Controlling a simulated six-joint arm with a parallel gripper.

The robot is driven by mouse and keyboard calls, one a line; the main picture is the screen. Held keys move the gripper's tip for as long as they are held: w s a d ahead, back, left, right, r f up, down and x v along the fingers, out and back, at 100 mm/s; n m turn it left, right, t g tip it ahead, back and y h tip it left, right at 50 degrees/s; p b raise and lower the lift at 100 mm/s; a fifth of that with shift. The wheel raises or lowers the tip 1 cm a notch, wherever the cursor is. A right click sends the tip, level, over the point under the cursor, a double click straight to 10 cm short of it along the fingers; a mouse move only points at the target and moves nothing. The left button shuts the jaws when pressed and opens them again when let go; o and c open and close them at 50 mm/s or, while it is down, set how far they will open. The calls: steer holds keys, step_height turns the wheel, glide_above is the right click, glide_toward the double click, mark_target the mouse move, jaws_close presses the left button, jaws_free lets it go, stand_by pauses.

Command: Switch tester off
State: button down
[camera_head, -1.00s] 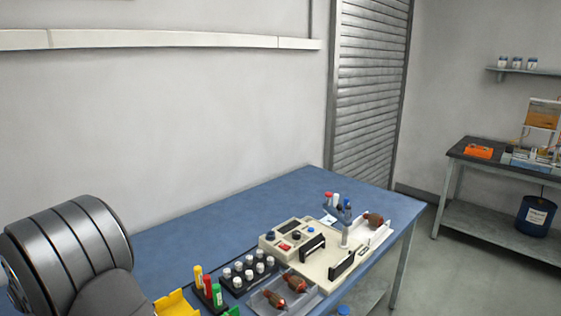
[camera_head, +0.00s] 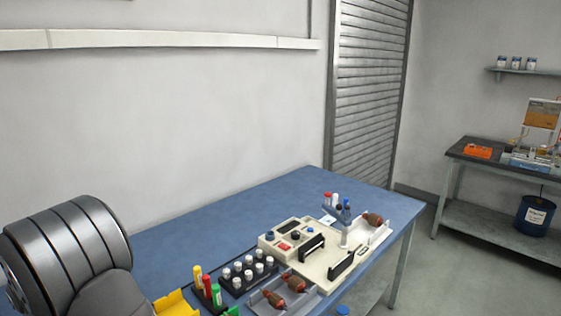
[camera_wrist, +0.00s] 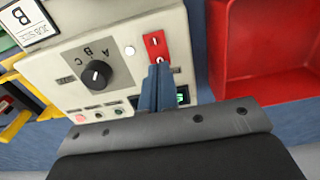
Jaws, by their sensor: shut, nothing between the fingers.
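In the wrist view a cream control panel (camera_wrist: 60,75) carries a red switch (camera_wrist: 154,45) with white marks, a black knob (camera_wrist: 96,75) below the letters A, B, C, and a green display (camera_wrist: 182,95). My gripper (camera_wrist: 158,68) is shut and empty, its blue-grey fingertips at the lower edge of the red switch, hiding part of it; I cannot tell if they touch. In the head view a cream bench unit (camera_head: 270,252) with knobs and a red part stands on the blue table; I cannot tell whether it is the same panel. My gripper is not in the head view.
On the blue table (camera_head: 270,203) are a rack of white-capped bottles (camera_head: 247,280) and a tray of armatures (camera_head: 283,297).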

steer(key=shift+f, duration=0.9)
stand_by(0.5)
steer(key=shift+r, duration=3.5)
step_height(320, 180, down, 7)
steer(key=shift+r, duration=0.1)
